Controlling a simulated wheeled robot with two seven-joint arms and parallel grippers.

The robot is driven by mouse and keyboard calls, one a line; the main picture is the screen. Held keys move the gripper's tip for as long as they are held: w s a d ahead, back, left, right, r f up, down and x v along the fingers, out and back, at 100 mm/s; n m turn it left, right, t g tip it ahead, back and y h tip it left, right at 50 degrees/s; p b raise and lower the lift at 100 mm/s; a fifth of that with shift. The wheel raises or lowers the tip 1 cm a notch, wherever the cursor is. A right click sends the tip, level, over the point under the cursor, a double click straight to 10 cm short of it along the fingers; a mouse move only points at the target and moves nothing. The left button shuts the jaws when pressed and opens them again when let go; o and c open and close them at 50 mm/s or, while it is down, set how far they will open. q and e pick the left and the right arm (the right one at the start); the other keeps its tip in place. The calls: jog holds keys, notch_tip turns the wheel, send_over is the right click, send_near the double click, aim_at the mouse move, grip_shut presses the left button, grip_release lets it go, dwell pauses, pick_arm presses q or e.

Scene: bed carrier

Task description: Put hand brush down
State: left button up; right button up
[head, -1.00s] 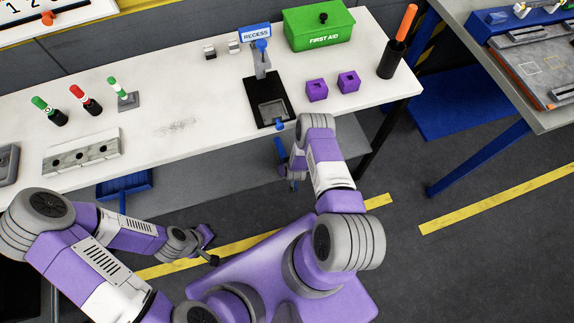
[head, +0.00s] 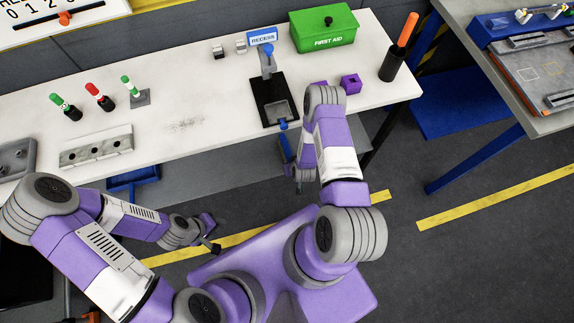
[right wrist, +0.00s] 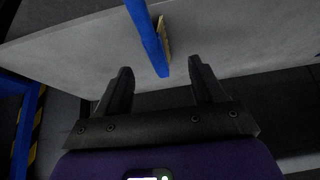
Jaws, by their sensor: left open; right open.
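The hand brush (right wrist: 148,37) shows in the right wrist view as a blue bar with tan bristles along one side. It is against or just in front of a pale grey surface. In the head view its blue part (head: 285,148) shows just below the table's front edge, partly hidden by my right arm. What holds it up cannot be made out. My right gripper (right wrist: 160,68) is open, with the brush's near end between the fingertips in the picture and clear of both fingers. My left gripper (head: 212,236) is open and empty, low in front of the table.
The white table (head: 215,100) carries a black stand (head: 271,98) with a RECESS sign, a green first aid box (head: 322,28) and a purple cube (head: 351,83). A blue tray (head: 133,178) sits below the table.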

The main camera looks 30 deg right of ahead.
jog(key=s+a+r+g+y, duration=0.5)
jog(key=s+a+r, duration=0.7)
jog(key=a+r, duration=0.4)
jog(key=shift+s+a+g, duration=0.2)
jog(key=shift+a+g, duration=0.1)
jog(key=shift+a, duration=0.1)
jog(key=shift+f, duration=0.1)
